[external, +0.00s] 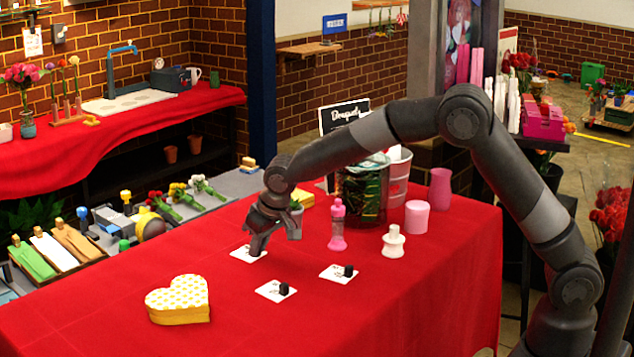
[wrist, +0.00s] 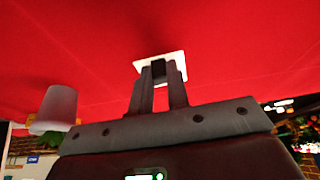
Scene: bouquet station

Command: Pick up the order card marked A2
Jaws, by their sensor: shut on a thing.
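Three white order cards, each with a small black knob, are on the red table. The far-left card (external: 240,254) is under my gripper (external: 257,244); the front card (external: 270,292) and the right card (external: 333,276) lie flat. In the wrist view, my gripper (wrist: 159,78) points at the white card (wrist: 179,62) and its fingers are shut on the card's dark knob, partly hidden between them. The card is at or very near the tabletop; I cannot tell if it touches. The marks on the cards are too small to read, so I cannot tell which is A2.
A yellow-dotted heart box (external: 178,300) sits at the front left. A pink bottle (external: 337,226), a white bottle (external: 393,243), a pink cup (external: 417,217) and a dark glass container (external: 361,196) stand to the right. A grey pot (wrist: 57,105) is close to my gripper. The front of the table is clear.

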